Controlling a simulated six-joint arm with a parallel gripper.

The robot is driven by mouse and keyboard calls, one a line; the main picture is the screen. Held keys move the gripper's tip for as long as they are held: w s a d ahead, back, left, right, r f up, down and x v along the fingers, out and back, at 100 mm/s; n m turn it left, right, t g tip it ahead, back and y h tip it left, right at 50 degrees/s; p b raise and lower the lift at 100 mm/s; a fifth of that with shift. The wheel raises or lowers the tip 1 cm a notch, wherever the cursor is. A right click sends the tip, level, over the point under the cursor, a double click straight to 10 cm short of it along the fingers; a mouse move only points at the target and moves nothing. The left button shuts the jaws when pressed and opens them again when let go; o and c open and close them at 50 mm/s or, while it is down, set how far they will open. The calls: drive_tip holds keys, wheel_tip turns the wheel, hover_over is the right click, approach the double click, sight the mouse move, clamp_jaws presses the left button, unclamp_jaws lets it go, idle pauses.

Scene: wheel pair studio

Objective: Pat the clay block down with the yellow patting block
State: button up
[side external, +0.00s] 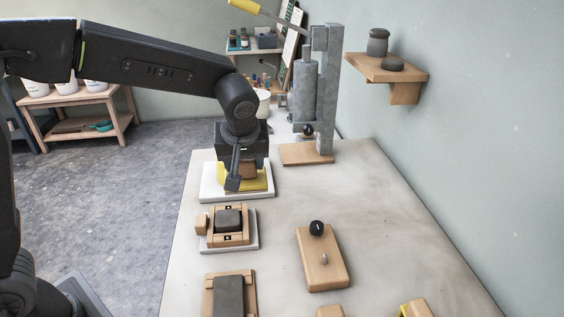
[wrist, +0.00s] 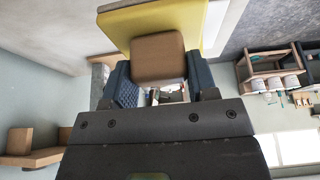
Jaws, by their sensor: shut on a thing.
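My gripper (side external: 236,178) is shut on the brown handle of the yellow patting block (side external: 262,180). In the wrist view the yellow patting block (wrist: 205,38) fills the top middle, and its brown handle (wrist: 158,58) sits between my two blue-grey fingers. The yellow block is on or just above a white slab (side external: 208,195); I cannot tell if they touch. A dark grey block (side external: 229,220), which may be the clay block, sits in a wooden frame in front of that slab. Another dark grey slab (side external: 229,296) lies nearer the camera. My gripper hides part of the yellow block.
A grey lever press (side external: 325,95) on a wooden base (side external: 304,154) stands behind my gripper. A wooden board with a black knob (side external: 322,262) lies to the right.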

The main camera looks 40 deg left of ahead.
drive_tip(key=s, duration=0.1)
drive_tip(key=s+a, duration=0.1)
drive_tip(key=s, duration=0.1)
drive_tip(key=s+a, duration=0.1)
drive_tip(key=shift+s+a+r, duration=0.1)
drive_tip(key=shift+s+r, duration=0.1)
drive_tip(key=shift+s, duration=0.2)
drive_tip(key=shift+f, duration=2.8)
drive_tip(key=shift+f, duration=0.1)
drive_tip(key=shift+f, duration=1.1)
drive_tip(key=shift+r, duration=1.45)
drive_tip(key=shift+f, duration=0.15)
